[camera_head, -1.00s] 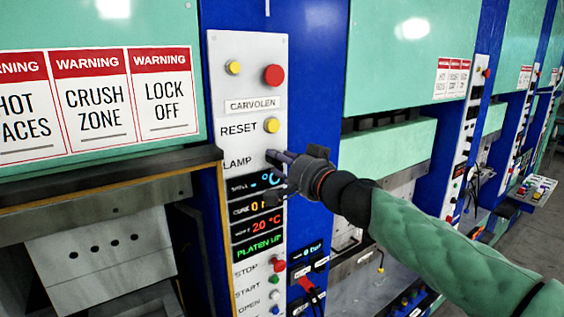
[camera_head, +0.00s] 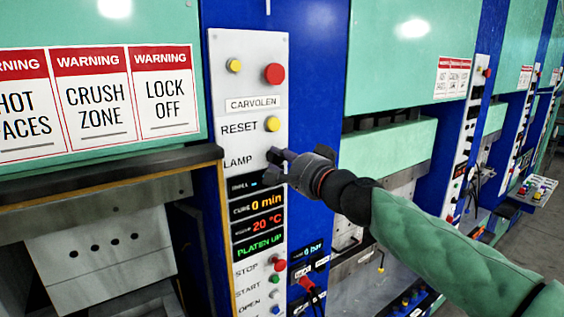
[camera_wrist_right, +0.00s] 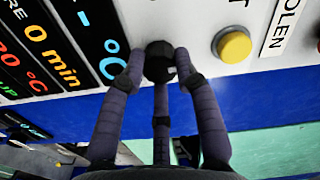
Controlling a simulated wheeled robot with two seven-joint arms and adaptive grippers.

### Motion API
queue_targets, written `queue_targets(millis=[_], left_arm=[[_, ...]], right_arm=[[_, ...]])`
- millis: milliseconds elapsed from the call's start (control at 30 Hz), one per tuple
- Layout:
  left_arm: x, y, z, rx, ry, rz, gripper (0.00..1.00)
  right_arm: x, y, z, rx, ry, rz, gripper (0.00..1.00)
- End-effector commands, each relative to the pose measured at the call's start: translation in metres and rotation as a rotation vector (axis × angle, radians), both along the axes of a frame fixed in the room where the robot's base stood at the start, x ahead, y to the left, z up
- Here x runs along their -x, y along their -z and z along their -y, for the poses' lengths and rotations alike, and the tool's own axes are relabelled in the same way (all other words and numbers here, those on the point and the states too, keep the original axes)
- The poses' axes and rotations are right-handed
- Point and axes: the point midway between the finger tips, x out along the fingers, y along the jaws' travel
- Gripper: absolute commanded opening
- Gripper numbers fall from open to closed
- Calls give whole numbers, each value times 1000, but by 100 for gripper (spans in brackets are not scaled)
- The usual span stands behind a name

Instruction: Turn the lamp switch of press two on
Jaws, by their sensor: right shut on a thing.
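The lamp switch is a black round knob beside the LAMP label on the grey control panel (camera_head: 218,60) of the nearest press. In the right wrist view the lamp switch (camera_wrist_right: 158,58) sits between my purple-grey fingers. My right gripper (camera_head: 281,157) is shut on this knob, reaching in from the right. In the head view the fingers hide most of the knob, so its exact setting cannot be read. My left gripper is not in view.
The yellow reset button (camera_head: 272,124) is just above the knob and a red button (camera_head: 274,74) is higher up. Lit displays (camera_head: 258,224) lie just below. A green press door with warning signs (camera_head: 93,100) is at the left; more presses recede at the right.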

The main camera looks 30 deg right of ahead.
Motion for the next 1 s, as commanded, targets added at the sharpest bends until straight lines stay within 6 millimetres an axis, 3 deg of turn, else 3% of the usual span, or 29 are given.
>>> queue_targets(millis=[500,1000], left_arm=[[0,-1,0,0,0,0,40],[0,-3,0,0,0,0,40]], right_arm=[[0,-1,1,-449,3,-33,0],[0,0,1,-643,2,-48,0]])
